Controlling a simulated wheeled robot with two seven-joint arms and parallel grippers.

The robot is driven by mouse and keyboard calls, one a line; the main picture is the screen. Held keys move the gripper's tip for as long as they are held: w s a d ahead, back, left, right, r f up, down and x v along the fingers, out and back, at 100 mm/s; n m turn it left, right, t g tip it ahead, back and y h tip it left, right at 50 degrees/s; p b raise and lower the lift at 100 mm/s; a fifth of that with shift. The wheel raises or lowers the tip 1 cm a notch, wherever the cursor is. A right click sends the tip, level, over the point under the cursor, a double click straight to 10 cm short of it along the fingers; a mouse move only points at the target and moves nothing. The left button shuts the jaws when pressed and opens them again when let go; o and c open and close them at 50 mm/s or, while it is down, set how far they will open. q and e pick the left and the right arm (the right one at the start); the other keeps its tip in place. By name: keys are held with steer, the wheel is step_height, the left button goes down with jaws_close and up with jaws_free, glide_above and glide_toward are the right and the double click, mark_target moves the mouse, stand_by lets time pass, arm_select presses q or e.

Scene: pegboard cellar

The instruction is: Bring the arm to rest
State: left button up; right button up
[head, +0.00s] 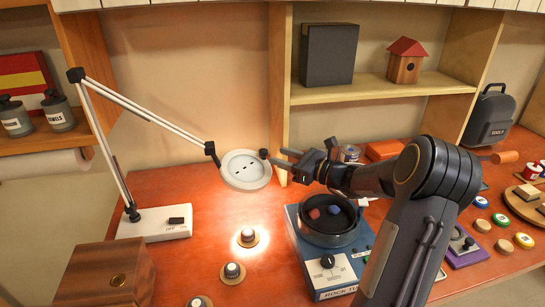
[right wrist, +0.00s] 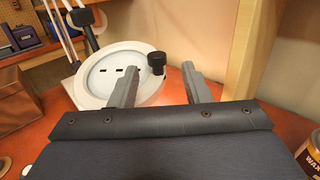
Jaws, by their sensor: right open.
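My right arm reaches in from the lower right in the head view. Its gripper (head: 281,158) points left, open, close to the lamp head (head: 245,170). In the right wrist view the two fingers of the gripper (right wrist: 160,82) are apart. A small black knob (right wrist: 156,61) on the lamp head's rim shows between and just beyond the fingertips. The fingers do not close on it. The round white lamp head (right wrist: 95,85) hangs from a white jointed lamp arm (head: 150,112) on a white base (head: 155,222). My left gripper is not in view.
Below my right arm is a blue rock tumbler (head: 325,275) with coloured stones in its bowl. Knobs on round wooden discs, one lit (head: 247,237), stand left of it. A wooden box (head: 105,275) is at front left. A shelf (head: 390,90) rises behind.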

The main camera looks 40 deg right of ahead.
steer(key=shift+s+d, duration=0.1)
steer(key=shift+s, duration=0.25)
steer(key=s+a+r+n+g+y, duration=0.1)
steer(key=s+a+n+g, duration=0.3)
steer(key=a, duration=0.3)
steer(key=s+a+n+g+y, duration=0.1)
steer(key=s+a+n+g, duration=0.1)
steer(key=s+a+n, duration=0.45)
steer(key=s+a+r+n+g+y, duration=0.1)
steer(key=s+a+n+g, duration=0.2)
steer(key=a+n, duration=0.35)
steer(key=s+a+f+n+g+h, duration=0.1)
steer(key=s+a+f+n+h, duration=0.1)
steer(key=s+n, duration=0.4)
steer(key=s+a+f+n+h, duration=0.2)
steer(key=s+f+n+h, duration=0.2)
steer(key=s, duration=0.5)
steer(key=f+n, duration=0.1)
steer(key=n, duration=0.1)
steer(key=shift+f+n+g, duration=0.15)
steer(key=shift+n+g, duration=0.25)
